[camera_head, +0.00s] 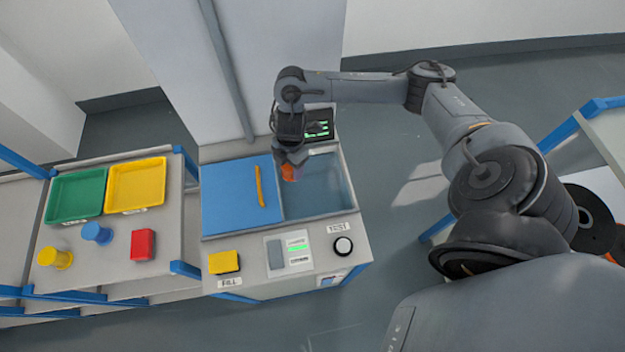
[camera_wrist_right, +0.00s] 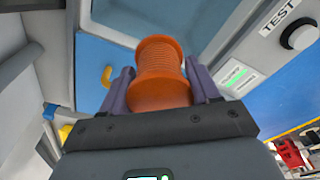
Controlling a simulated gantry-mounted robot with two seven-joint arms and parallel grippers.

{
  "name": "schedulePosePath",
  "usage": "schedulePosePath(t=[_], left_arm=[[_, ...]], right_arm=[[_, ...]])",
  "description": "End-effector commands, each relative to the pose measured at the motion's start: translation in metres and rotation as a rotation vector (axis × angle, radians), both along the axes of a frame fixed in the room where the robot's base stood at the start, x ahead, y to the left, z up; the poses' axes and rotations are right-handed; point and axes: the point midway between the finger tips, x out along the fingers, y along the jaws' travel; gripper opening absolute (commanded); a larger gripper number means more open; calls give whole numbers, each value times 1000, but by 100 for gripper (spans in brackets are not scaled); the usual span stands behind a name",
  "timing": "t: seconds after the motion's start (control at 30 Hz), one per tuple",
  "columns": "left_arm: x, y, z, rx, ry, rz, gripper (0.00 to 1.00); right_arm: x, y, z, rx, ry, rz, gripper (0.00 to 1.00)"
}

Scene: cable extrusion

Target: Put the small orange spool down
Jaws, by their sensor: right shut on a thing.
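The small orange spool (camera_wrist_right: 160,72) is between the two fingers of my right gripper (camera_wrist_right: 162,90), which is shut on it in the right wrist view. In the head view the spool (camera_head: 288,172) shows as a small orange patch under the right gripper (camera_head: 292,160). It is over the open, glassy compartment (camera_head: 325,190) on the right of the test machine. I cannot tell whether the spool touches the compartment floor. My left gripper is in neither view.
The machine's blue lid (camera_head: 228,195) with a yellow handle (camera_head: 260,187) lies left of the compartment. A TEST button (camera_head: 343,246) and yellow FILL block (camera_head: 223,262) are in front. The left table holds green (camera_head: 75,195) and yellow (camera_head: 136,186) trays, blue and yellow spools, and a red block (camera_head: 143,244).

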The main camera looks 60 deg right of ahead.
Motion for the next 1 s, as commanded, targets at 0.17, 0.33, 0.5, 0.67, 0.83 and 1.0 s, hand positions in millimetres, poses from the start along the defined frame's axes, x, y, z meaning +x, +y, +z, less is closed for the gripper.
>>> schedulePosePath(t=[0.17,0.33,0.5,0.67,0.83,1.0], left_arm=[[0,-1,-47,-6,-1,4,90],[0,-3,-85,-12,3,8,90],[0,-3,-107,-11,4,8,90],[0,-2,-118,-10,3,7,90],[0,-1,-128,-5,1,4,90],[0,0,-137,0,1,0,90]], right_arm=[[-29,-24,-67,1,7,-21,28],[-41,-34,-115,2,3,-30,28],[-48,-38,-143,2,2,-33,28],[-50,-40,-160,1,1,-36,28],[-52,-40,-187,4,2,-37,28],[-52,-40,-212,3,3,-38,28]])
